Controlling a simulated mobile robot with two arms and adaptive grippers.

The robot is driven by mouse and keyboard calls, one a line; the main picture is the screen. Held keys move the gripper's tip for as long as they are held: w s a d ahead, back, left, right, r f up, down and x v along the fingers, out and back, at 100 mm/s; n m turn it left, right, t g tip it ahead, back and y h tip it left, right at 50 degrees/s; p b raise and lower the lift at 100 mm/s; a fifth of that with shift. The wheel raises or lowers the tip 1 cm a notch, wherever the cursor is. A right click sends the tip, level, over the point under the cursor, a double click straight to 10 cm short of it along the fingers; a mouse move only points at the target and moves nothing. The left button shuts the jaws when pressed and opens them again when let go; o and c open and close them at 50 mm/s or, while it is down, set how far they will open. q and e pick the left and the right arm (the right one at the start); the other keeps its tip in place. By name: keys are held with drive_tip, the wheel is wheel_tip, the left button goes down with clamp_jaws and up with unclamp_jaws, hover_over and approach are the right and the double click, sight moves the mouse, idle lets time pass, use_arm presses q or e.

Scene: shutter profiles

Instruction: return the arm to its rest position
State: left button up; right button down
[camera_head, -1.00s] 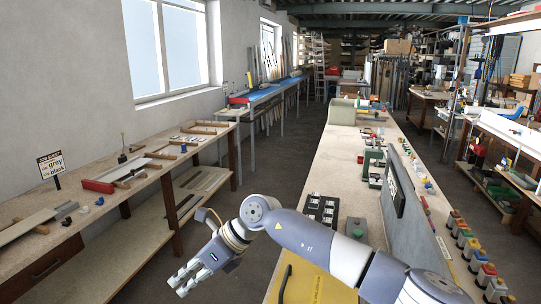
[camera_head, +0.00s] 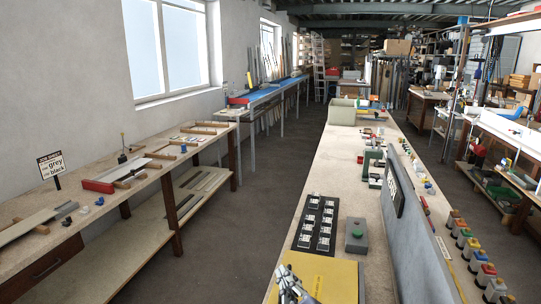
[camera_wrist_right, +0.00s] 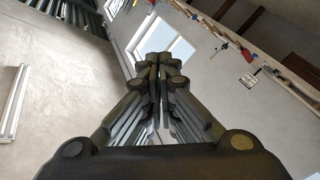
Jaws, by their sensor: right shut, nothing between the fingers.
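My right gripper (camera_head: 291,284) shows at the bottom edge of the head view, over the yellow mat (camera_head: 335,276) on the middle bench. In the right wrist view its two fingers (camera_wrist_right: 159,68) are closed together with nothing between them. The rest of my right arm is out of the head view. My left gripper is not in view.
The middle bench (camera_head: 338,170) bears a black tray with white pieces (camera_head: 315,224), a grey block with a green button (camera_head: 356,235) and a grey upright panel (camera_head: 412,225). A left bench (camera_head: 150,185) runs along the wall. The aisle floor (camera_head: 255,200) between is clear.

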drive_tip(key=s+d+f+m+g+h, duration=0.35)
drive_tip(key=s+d+f, duration=0.4)
drive_tip(key=f, duration=0.25)
drive_tip(key=s+d+f+m+g, duration=0.2)
drive_tip(key=s+d+f+g, duration=0.15)
drive_tip(key=s, duration=0.45)
drive_tip(key=s+d+f+m+g, duration=0.2)
drive_tip(key=s+d+f+g, duration=0.15)
drive_tip(key=s, duration=0.45)
drive_tip(key=s+d+f+m+g, duration=0.1)
drive_tip(key=s+d+f+g, duration=0.2)
drive_tip(key=s, duration=0.5)
wheel_tip(320, 180, down, 32)
drive_tip(key=s+a+g+b, duration=0.1)
drive_tip(key=s+g+b, duration=0.1)
drive_tip(key=b, duration=0.3)
drive_tip(key=s+d+f+b, duration=0.1)
drive_tip(key=s+f+b, duration=0.1)
drive_tip(key=s+f, duration=0.6)
drive_tip(key=s+d+f+b, duration=0.2)
drive_tip(key=s+f+b, duration=0.1)
drive_tip(key=s+f, duration=0.6)
wheel_tip(320, 180, down, 4)
drive_tip(key=shift+f+g, duration=0.25)
drive_tip(key=shift+g, duration=0.1)
